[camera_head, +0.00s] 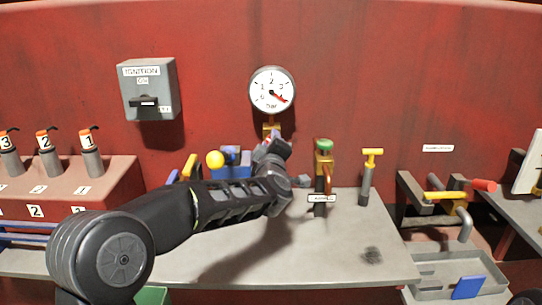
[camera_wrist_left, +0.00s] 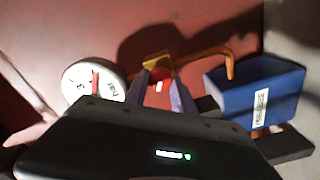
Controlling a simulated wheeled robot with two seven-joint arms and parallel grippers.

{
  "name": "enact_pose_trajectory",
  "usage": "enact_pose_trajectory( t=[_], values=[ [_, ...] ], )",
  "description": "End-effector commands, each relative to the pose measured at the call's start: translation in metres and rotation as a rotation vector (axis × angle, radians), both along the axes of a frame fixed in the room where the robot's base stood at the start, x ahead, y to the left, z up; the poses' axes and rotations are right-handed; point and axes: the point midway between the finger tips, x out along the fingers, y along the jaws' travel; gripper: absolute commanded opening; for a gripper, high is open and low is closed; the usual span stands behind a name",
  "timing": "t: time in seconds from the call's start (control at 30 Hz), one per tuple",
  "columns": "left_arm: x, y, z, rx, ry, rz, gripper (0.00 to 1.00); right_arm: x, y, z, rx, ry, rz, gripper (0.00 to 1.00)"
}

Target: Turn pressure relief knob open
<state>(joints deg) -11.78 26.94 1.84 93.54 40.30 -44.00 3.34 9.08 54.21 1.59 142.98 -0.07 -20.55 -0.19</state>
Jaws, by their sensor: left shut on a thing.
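The round white pressure gauge (camera_head: 272,90), marked in bar, hangs on the red wall with its red needle toward the lower right. It also shows in the left wrist view (camera_wrist_left: 93,80). A yellow fitting (camera_head: 271,128) sits just below it. My left gripper (camera_head: 272,147) reaches up to this fitting from below. In the left wrist view its two fingers close around a small red knob (camera_wrist_left: 158,87) in front of the yellow fitting (camera_wrist_left: 157,62). My gripper hides most of the knob in the head view. My right gripper is not in view.
A blue box (camera_wrist_left: 256,92) stands close right of the fingers in the left wrist view. A green-topped brass valve (camera_head: 323,150) and a yellow T-handle (camera_head: 372,153) stand to the right. A grey ignition box (camera_head: 150,88) is upper left. The bench front (camera_head: 340,260) is clear.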

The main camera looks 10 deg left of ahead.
Motion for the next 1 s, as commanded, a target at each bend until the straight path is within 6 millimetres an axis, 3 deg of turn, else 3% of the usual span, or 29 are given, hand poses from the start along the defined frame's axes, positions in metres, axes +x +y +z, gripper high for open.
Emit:
enact_pose_trajectory(
  t=[0.03,0.4,0.7,1.0],
  values=[
    [0.0,0.0,-0.007,-0.046,-0.01,0.0,0.0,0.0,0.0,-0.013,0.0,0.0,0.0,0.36],
    [0.0,0.0,-0.007,-0.366,-0.092,-0.001,0.0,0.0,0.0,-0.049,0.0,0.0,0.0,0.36],
    [0.0,0.0,-0.005,-0.523,-0.131,0.0,0.0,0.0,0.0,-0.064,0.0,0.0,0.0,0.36],
    [0.0,0.0,-0.003,-0.564,-0.142,0.0,0.0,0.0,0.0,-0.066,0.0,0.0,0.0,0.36]
  ],
)
